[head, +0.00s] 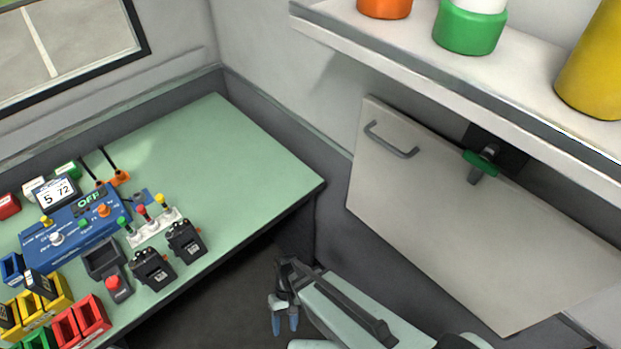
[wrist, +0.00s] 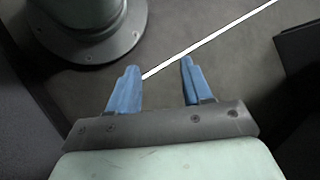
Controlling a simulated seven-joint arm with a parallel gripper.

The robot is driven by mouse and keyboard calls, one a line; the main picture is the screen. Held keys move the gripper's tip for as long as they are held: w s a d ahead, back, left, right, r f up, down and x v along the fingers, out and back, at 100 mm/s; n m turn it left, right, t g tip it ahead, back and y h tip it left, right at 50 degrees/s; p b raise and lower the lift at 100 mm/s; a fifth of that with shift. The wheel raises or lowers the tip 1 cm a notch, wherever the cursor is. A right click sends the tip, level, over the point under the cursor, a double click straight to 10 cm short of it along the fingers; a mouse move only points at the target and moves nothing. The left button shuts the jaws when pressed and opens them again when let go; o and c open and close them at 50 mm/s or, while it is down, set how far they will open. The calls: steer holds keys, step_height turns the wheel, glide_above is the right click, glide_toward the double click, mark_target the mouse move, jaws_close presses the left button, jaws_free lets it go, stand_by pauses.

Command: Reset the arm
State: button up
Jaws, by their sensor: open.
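My gripper (head: 285,318) hangs over the dark floor, to the right of the green desk's front edge and left of the white panel. Its two blue fingers point down in the head view. In the wrist view my gripper (wrist: 160,88) has its blue fingers apart with nothing between them. Grey floor with a white line shows beyond the fingertips. My pale arm runs off to the lower right in the head view.
The green desk (head: 240,150) holds a blue control box (head: 75,232), black devices and coloured bins at left. A shelf (head: 400,45) with containers overhangs the right. Below it is a white panel (head: 440,210) with a handle (head: 391,140) and green-handled latch (head: 481,161). The desk's far right is clear.

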steer(key=d+f+m, duration=0.2)
steer(key=d, duration=1.1)
steer(key=s+d+f+m+t, duration=0.1)
steer(key=d+f+m, duration=0.1)
steer(key=d, duration=1.1)
steer(key=shift+s+d+f+m, duration=0.2)
steer(key=shift+f+m, duration=0.1)
steer(key=shift+m, duration=0.5)
